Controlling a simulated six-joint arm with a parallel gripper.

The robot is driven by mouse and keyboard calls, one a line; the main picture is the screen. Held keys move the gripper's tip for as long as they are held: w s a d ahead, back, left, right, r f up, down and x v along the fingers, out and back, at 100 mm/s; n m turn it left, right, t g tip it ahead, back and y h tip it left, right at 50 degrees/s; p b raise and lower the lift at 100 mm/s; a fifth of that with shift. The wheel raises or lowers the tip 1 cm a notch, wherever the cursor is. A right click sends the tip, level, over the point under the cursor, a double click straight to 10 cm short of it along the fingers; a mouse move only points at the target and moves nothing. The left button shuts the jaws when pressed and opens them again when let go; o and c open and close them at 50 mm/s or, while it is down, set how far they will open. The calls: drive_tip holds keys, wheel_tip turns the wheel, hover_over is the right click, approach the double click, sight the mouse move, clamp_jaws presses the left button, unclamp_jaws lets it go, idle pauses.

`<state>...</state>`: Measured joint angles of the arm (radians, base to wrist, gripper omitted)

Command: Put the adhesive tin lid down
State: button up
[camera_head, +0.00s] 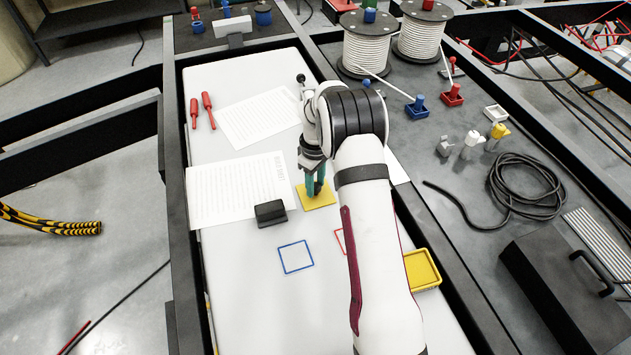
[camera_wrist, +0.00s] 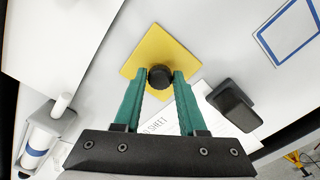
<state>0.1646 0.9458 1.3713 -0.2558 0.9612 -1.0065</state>
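A small round black ribbed cap, which I take to be the adhesive tin lid (camera_wrist: 160,77), sits between my fingertips over a yellow square (camera_head: 317,203). The yellow square also shows in the wrist view (camera_wrist: 150,52). My gripper (camera_head: 315,189) points down at this square, its two green fingers one on each side of the lid and appearing to press on it. I cannot tell whether the lid touches the square. In the head view the fingers mostly hide the lid. No tin is clearly identifiable.
A black block (camera_head: 270,212) stands close to the left of the yellow square. Printed sheets (camera_head: 235,190) lie to the left. A blue outlined square (camera_head: 296,257) is bare in front. A yellow tray (camera_head: 421,269) is at right, and my arm partly covers a red outline (camera_head: 339,240).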

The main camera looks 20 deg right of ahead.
sight(316, 186)
drive_tip(key=o, duration=0.3)
wheel_tip(316, 186, up, 12)
drive_tip(key=s+a+r+m, duration=0.4)
drive_tip(key=s+a+r, duration=0.1)
drive_tip(key=s+r, duration=0.35)
drive_tip(key=s+a+m, duration=0.2)
drive_tip(key=s, duration=0.7)
drive_tip(key=s+a+m+y, duration=0.1)
drive_tip(key=s+a+m, duration=0.1)
drive_tip(key=s, duration=0.6)
drive_tip(key=s+a+m, duration=0.2)
drive_tip(key=s+m, duration=0.2)
drive_tip(key=s, duration=0.5)
drive_tip(key=shift+s+a+f+y, duration=0.25)
drive_tip(key=shift+s+y, duration=0.1)
drive_tip(key=shift+y, duration=0.05)
